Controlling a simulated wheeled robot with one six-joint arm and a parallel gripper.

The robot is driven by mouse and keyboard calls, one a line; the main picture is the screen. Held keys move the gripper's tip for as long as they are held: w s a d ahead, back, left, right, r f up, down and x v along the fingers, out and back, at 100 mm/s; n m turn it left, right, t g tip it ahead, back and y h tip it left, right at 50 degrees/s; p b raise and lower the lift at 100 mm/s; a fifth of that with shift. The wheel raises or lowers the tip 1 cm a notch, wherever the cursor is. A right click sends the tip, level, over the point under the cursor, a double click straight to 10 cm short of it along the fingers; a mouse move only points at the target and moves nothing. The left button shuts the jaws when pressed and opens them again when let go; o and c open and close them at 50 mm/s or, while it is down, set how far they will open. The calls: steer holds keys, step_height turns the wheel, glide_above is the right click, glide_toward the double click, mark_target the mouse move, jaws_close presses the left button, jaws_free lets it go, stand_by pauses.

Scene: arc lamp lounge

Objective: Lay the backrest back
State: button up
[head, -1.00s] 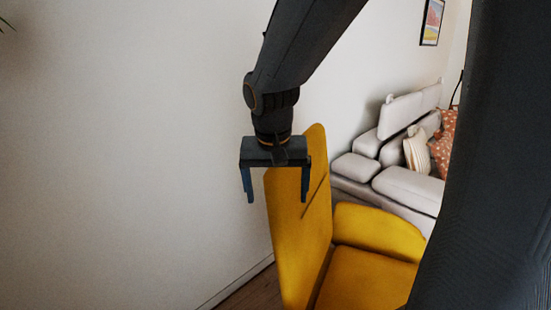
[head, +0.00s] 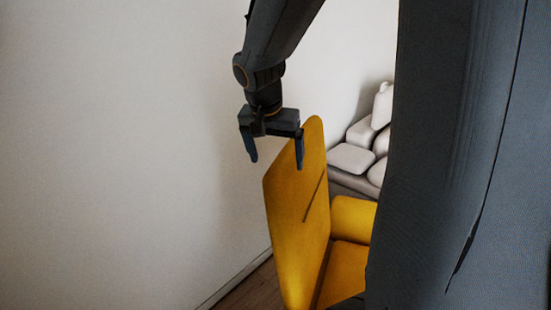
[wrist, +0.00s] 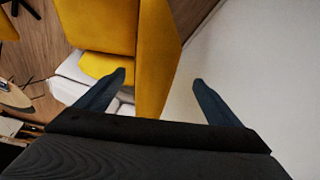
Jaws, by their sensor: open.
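The yellow backrest (head: 297,215) stands nearly upright at the rear of the yellow seat (head: 346,270), with a dark slit on its face. In the wrist view the backrest (wrist: 158,60) runs down between my two fingers. My gripper (head: 276,162) is open and empty at the height of the backrest's upper part, at its left in the head view. The right finger overlaps the backrest's upper edge in that view; I cannot tell whether it touches. In the wrist view my gripper's fingertips (wrist: 160,78) point toward the chair. Part of the seat is hidden by my own column.
A white wall (head: 120,130) is close behind and left of the backrest. A pale sofa (head: 352,158) stands beyond the chair. A round table (wrist: 12,97) shows at the wrist view's left edge. Wooden floor (head: 245,290) lies below.

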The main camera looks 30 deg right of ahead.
steer(key=shift+x, duration=0.75)
